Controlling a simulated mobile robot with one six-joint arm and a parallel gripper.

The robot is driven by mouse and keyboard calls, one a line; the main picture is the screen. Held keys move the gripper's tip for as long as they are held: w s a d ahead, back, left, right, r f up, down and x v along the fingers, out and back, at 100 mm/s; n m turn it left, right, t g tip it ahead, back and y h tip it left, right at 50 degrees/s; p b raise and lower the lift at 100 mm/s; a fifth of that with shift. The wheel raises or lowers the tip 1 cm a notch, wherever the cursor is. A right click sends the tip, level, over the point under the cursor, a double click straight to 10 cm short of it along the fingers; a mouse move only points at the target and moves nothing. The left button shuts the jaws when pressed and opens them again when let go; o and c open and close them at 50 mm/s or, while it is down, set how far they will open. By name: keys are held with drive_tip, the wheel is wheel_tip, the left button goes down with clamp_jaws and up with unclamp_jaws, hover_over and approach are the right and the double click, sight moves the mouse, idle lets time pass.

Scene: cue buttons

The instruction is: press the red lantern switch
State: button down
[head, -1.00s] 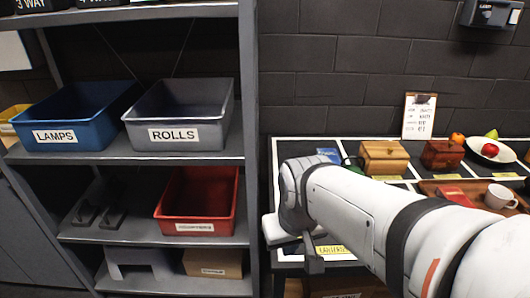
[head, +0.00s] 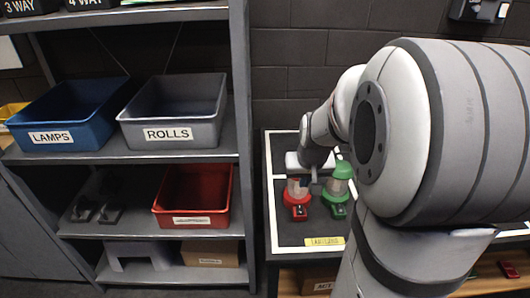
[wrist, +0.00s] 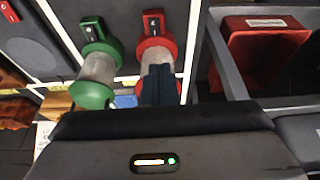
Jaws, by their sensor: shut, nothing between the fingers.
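The red lantern (head: 294,188) stands on the dark table top, with its red base and switch block (head: 299,211) on the near side. In the wrist view the red lantern (wrist: 154,47) lies just beyond my fingertips, and its switch block (wrist: 153,22) shows clear above them. My gripper (wrist: 158,68) is shut and empty, its dark fingers covering part of the lantern's body. Contact cannot be told.
A green lantern (head: 338,180) with its own switch stands close on the right; it also shows in the wrist view (wrist: 97,68). A yellow label (head: 324,241) lies at the table's front edge. The shelf with a red bin (head: 193,197) stands left of the table.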

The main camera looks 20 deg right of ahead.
drive_tip(key=shift+w+d+f, duration=0.1)
drive_tip(key=shift+w+d, duration=0.25)
drive_tip(key=shift+d, duration=0.3)
approach(300, 206)
drive_tip(key=x, duration=0.5)
drive_tip(key=shift+w, duration=0.1)
drive_tip(key=shift+w+f, duration=0.1)
drive_tip(key=shift+f, duration=0.5)
